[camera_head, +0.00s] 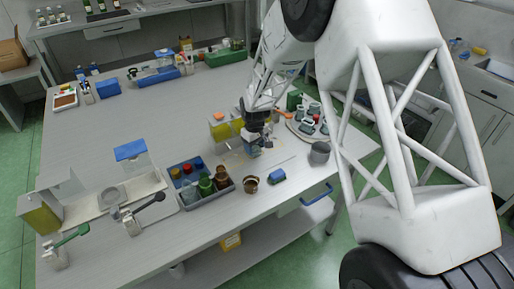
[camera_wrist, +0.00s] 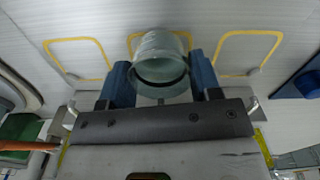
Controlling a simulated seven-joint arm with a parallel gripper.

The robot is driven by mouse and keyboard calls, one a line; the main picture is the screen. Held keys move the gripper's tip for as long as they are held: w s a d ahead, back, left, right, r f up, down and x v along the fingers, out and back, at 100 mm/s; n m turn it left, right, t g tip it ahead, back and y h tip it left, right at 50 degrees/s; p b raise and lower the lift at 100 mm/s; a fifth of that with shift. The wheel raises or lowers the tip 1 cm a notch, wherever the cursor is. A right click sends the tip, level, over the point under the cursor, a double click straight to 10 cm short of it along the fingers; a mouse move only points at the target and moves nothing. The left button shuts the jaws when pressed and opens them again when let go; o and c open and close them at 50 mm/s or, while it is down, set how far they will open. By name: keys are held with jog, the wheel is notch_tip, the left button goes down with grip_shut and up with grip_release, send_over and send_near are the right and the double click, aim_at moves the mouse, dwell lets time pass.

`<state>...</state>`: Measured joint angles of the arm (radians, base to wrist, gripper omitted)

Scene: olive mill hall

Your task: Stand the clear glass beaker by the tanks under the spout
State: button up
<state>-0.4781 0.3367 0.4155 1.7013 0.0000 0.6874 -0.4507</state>
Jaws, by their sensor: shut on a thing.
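My gripper (camera_head: 256,146) is low over the table's right part, beside the tanks (camera_head: 219,131) with yellow liquid. In the wrist view its blue fingers (camera_wrist: 164,84) are shut on the clear glass beaker (camera_wrist: 160,62), one on each side, with its round mouth toward the camera. The middle yellow outline on the table shows behind the beaker; I cannot tell whether its base touches. In the head view the gripper mostly hides the beaker. At the front left are a spout with a green handle (camera_head: 68,242) and one with a dark handle (camera_head: 141,210), near a tank (camera_head: 42,213) of yellow liquid.
A blue-grey crate (camera_head: 192,204) of bottles stands between my gripper and the spouts. A brown pot (camera_head: 250,184), a blue block (camera_head: 277,177) and a grey cup (camera_head: 320,153) stand near the front edge. The table's middle (camera_head: 140,120) is largely clear.

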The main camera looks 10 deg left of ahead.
jog(key=shift+w+a, duration=0.25)
jog(key=shift+w, duration=0.05)
jog(key=shift+w+a, duration=0.1)
dwell(0.5)
jog(key=shift+f, duration=0.1)
dwell(0.5)
jog(key=o, duration=1.1)
jog(key=shift+s+d+r, duration=0.1)
jog(key=shift+r, duration=1.15)
jog(key=shift+s+d+r, duration=0.15)
jog(key=shift+r, duration=1.1)
jog(key=shift+s+d+r, duration=0.1)
jog(key=shift+r, duration=1.15)
